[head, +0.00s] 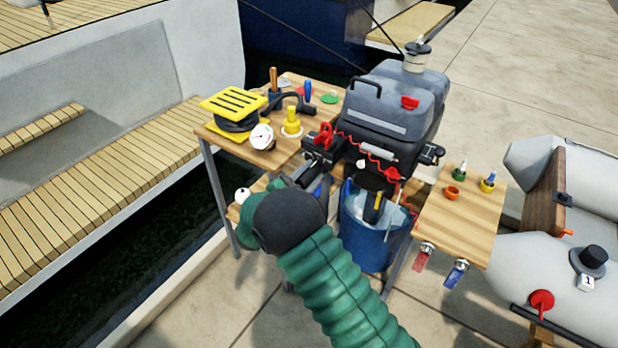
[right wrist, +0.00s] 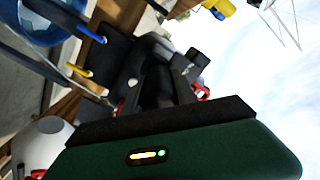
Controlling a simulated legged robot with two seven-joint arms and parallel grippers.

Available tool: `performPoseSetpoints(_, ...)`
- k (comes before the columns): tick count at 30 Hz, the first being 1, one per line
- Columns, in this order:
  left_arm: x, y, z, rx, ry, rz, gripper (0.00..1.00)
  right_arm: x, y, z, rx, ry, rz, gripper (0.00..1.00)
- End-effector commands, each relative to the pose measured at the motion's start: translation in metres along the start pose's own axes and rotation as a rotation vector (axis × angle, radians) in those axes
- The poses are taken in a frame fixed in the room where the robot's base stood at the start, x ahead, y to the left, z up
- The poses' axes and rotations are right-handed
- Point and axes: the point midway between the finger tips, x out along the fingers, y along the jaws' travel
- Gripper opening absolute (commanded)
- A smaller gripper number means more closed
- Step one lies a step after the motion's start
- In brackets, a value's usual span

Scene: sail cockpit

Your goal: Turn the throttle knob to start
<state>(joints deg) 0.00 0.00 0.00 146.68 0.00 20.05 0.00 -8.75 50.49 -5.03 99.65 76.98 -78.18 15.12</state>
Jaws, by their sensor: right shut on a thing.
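The grey outboard motor (head: 395,105) stands clamped at the middle of the wooden stand in the head view. Its black tiller arm (head: 325,152) points left and toward me, with a red clip (head: 324,135) on it. My right gripper (head: 306,180) is at the near end of this arm, shut on the throttle knob. My dark wrist and green sleeve hide most of the knob and the fingers. In the right wrist view the black grip (right wrist: 157,90) runs up to the dark jaw edge; knob markings cannot be read. My left gripper is not in view.
A blue bucket (head: 368,235) stands under the motor. A side shelf (head: 470,215) holds small pots and hanging tags. The left bench (head: 225,135) carries a yellow-topped object, a gauge and tools. A grey inflatable boat (head: 570,240) lies at right.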

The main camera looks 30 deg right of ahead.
Motion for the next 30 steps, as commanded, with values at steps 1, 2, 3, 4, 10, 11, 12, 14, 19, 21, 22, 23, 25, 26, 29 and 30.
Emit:
performPoseSetpoints(1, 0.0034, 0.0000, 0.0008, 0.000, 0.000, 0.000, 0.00, 0.0042, -0.0021, -0.0029, 0.024, 0.010, -0.007, 0.00)
performPoseSetpoints(2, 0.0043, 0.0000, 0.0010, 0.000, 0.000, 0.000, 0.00, 0.0042, -0.0022, -0.0030, 0.038, 0.010, -0.007, 0.00)
performPoseSetpoints(3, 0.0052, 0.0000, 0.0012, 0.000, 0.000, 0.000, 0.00, 0.0043, -0.0024, -0.0033, 0.052, 0.011, -0.007, 0.00)
performPoseSetpoints(4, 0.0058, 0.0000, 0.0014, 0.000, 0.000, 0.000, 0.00, 0.0043, -0.0025, -0.0035, 0.062, 0.011, -0.007, 0.00)
performPoseSetpoints(10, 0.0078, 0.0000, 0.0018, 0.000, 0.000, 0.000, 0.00, 0.0044, -0.0032, -0.0045, 0.103, 0.011, -0.008, 0.00)
performPoseSetpoints(11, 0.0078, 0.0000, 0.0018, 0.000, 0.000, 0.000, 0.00, 0.0044, -0.0033, -0.0046, 0.105, 0.011, -0.008, 0.00)
performPoseSetpoints(12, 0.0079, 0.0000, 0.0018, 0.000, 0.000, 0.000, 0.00, 0.0045, -0.0034, -0.0047, 0.108, 0.011, -0.008, 0.00)
performPoseSetpoints(14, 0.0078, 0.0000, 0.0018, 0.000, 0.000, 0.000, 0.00, 0.0045, -0.0035, -0.0049, 0.109, 0.012, -0.008, 0.00)
performPoseSetpoints(19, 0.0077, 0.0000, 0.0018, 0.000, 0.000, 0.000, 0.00, 0.0047, -0.0037, -0.0052, 0.109, 0.012, -0.008, 0.00)
performPoseSetpoints(21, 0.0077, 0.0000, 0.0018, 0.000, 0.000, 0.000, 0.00, 0.0047, -0.0037, -0.0053, 0.109, 0.012, -0.008, 0.00)
performPoseSetpoints(22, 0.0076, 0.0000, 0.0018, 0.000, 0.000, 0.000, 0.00, 0.0047, -0.0037, -0.0053, 0.109, 0.012, -0.008, 0.00)
performPoseSetpoints(23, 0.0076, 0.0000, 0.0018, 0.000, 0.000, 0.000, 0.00, 0.0047, -0.0037, -0.0053, 0.109, 0.013, -0.008, 0.37)
performPoseSetpoints(25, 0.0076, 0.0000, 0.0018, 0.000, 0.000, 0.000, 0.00, 0.0043, -0.0035, -0.0049, 0.109, 0.011, -0.007, 0.46)
performPoseSetpoints(26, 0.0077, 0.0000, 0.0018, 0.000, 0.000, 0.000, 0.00, 0.0038, -0.0032, -0.0045, 0.108, 0.010, -0.007, 0.50)
performPoseSetpoints(29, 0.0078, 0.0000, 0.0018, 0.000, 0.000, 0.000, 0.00, 0.0021, -0.0027, -0.0037, 0.106, 0.008, -0.006, 0.56)
performPoseSetpoints(30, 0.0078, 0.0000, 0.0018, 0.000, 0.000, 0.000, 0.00, 0.0013, -0.0027, -0.0035, 0.106, 0.008, -0.006, 0.56)
